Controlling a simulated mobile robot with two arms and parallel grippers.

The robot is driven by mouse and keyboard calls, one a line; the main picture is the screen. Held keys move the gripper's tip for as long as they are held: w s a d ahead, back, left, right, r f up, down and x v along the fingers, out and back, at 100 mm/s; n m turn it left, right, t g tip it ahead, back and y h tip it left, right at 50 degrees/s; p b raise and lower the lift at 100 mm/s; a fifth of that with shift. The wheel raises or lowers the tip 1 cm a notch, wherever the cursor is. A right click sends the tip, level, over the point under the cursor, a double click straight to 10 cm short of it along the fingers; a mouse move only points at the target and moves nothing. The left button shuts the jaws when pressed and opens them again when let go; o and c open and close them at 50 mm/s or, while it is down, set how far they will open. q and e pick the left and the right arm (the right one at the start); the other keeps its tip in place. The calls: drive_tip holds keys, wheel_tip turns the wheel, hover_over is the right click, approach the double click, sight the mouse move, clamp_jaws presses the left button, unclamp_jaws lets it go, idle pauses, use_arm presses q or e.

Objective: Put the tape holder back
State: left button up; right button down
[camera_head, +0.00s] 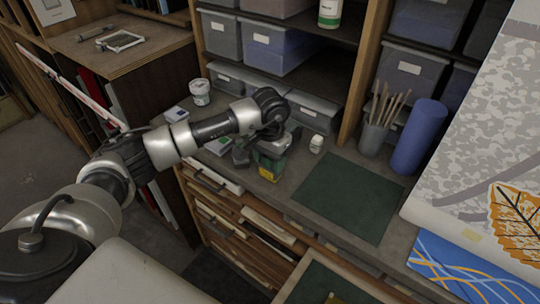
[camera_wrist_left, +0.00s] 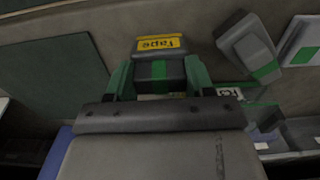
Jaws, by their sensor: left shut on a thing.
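The tape holder (camera_head: 269,168) is a dark and green block with a yellow label, at the front of the workbench top. In the left wrist view the tape holder (camera_wrist_left: 161,47) shows its yellow "Tape" label, with a green band below. My left gripper (camera_head: 273,149) reaches over it from above and is shut on it. In the wrist view my left gripper (camera_wrist_left: 159,78) has one finger on each side of it. I cannot tell whether its underside touches the bench. My right gripper is not in view.
A grey tool with a green stripe (camera_wrist_left: 248,45) lies close beside the holder. A dark green mat (camera_head: 347,197) lies right of it. Behind stand a small white pot (camera_head: 317,144), a brush cup (camera_head: 375,136), a blue roll (camera_head: 419,138) and shelf bins (camera_head: 314,112). A white tub (camera_head: 200,91) stands left.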

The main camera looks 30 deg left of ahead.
use_arm(q)
drive_tip(key=shift+f, duration=0.15)
drive_tip(key=o, duration=0.8)
drive_tip(key=shift+o, duration=0.4)
drive_tip(key=shift+r, duration=0.2)
wheel_tip(320, 180, up, 12)
drive_tip(key=b, duration=0.4)
